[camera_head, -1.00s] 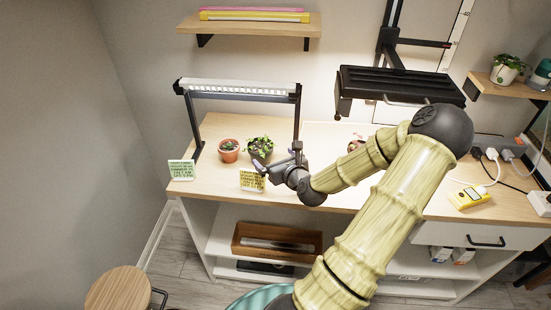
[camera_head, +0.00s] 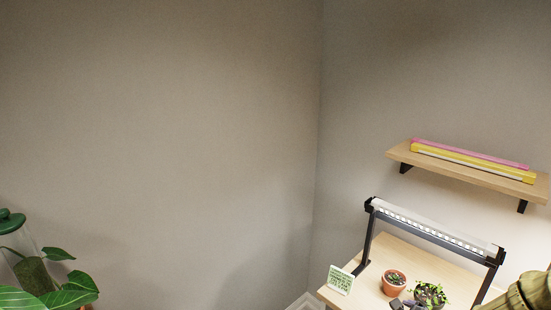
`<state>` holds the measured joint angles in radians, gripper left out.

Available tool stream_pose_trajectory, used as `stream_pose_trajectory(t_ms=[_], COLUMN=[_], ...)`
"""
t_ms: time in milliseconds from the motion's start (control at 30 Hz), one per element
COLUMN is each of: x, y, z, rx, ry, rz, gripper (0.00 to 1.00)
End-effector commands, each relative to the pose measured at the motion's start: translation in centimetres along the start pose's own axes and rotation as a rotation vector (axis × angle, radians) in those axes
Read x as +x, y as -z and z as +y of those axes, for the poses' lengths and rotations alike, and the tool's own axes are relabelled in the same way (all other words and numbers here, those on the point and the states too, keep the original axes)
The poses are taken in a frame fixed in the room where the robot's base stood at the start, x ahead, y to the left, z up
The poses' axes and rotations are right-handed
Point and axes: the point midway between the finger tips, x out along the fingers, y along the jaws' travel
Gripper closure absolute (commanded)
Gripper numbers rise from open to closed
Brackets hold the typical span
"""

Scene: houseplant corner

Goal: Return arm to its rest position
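My arm (camera_head: 527,293), with its bamboo-like shell, shows only at the bottom right corner. The tip of my gripper (camera_head: 405,304) just shows at the bottom edge, in front of the plants. Most of it is cut off, so I cannot tell whether it is open or shut, or whether it holds anything. A small terracotta pot (camera_head: 393,284) and a dark pot with a leafy plant (camera_head: 431,294) stand on the wooden table (camera_head: 413,258), close by the gripper tip in the picture.
A grow light (camera_head: 435,229) on dark posts spans the table above the pots. A green-lettered card (camera_head: 340,280) stands at the table's left corner. A wall shelf (camera_head: 468,172) holds pink and yellow bars. A large-leafed plant (camera_head: 62,293) is at far left. Bare wall fills the middle.

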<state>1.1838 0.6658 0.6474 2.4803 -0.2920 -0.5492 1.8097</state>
Motion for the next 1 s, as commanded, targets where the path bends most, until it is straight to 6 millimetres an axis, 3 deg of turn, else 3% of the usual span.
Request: stream_pose_trajectory(t_ms=[33,467,1000], x=[-0.6,-5.9,-17.0], y=[-1.3,-7.9,-16.2], z=[0.4,4.3,7.5], rx=[-0.115,-1.044,-2.028], ry=[-0.041,-0.364,-0.630], rz=[0.016,0.060,-0.201], gripper=[0.00,0.00,0.00])
